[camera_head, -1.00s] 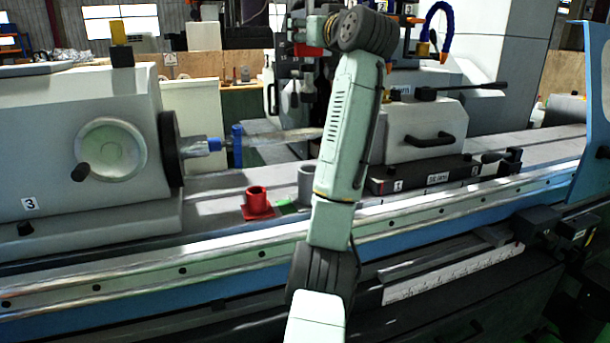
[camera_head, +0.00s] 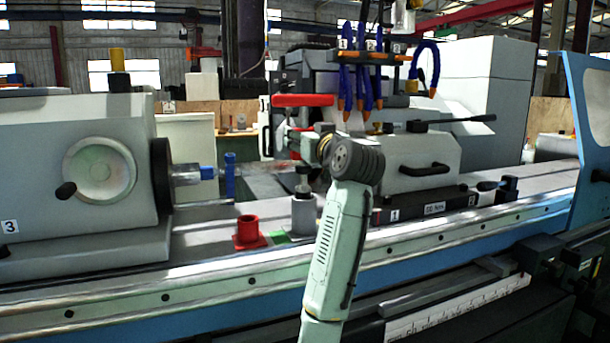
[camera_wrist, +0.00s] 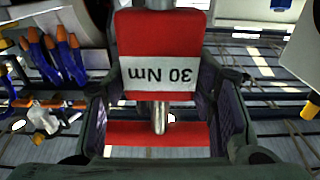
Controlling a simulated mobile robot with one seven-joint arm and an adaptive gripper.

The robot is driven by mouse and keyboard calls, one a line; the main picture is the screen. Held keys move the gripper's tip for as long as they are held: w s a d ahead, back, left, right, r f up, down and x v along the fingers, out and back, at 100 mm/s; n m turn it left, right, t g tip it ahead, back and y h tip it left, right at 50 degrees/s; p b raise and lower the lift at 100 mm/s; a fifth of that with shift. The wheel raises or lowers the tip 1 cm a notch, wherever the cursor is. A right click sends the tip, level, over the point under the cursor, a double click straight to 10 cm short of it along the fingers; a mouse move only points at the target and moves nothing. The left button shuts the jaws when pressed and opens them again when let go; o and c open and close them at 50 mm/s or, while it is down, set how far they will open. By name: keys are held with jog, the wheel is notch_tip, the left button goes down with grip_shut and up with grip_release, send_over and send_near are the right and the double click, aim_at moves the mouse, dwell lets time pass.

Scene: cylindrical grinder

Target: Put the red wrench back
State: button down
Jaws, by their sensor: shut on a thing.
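The red wrench (camera_wrist: 160,35) fills the middle of the wrist view, with a white "30 Nm" label and a metal shaft below it. My gripper (camera_wrist: 162,125) is shut on it, one finger on each side. A dark and grey tip stands directly over the grey round holder (camera_head: 304,217). I cannot tell whether it is inserted. The red holder (camera_head: 248,232) beside it looks empty.
The grinder's headstock with handwheel (camera_head: 98,170) stands at left, the tailstock block (camera_head: 425,160) at right. A blue upright post (camera_head: 230,174) is behind the holders. Blue hoses (camera_head: 362,75) hang behind the wrench. The rail in front is clear.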

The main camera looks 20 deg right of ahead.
aim_at(306, 172)
notch_tip(306, 172, down, 8)
jog(key=shift+s+p, duration=0.1)
jog(key=shift+p, duration=0.35)
jog(key=c, duration=0.7)
grip_release()
jog(key=shift+f, duration=0.1)
